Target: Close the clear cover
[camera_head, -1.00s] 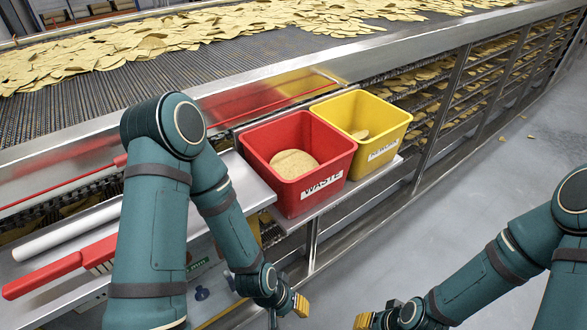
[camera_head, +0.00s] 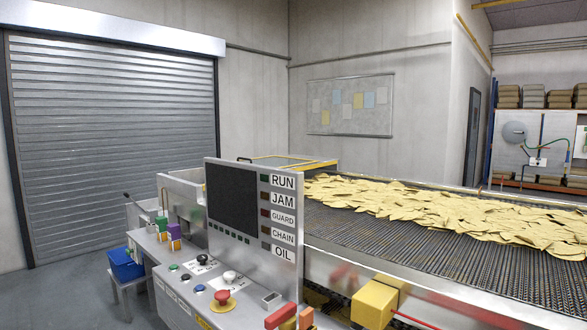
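A yellow-edged frame (camera_head: 300,161) sits on top of the machine behind the control panel, at the far end of the chip conveyor. It may be the clear cover; its pane is hard to make out, and I cannot tell whether it is open or closed. A small dark handle (camera_head: 245,158) shows near its left end. The control panel hides part of that area. Neither of my grippers shows in this view.
The control panel (camera_head: 236,215) with RUN, JAM, GUARD, CHAIN and OIL labels stands in front. Its sloped desk holds buttons and a red mushroom button (camera_head: 222,297). A yellow box (camera_head: 375,302) is on the conveyor side. A blue bin (camera_head: 125,264) stands at left.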

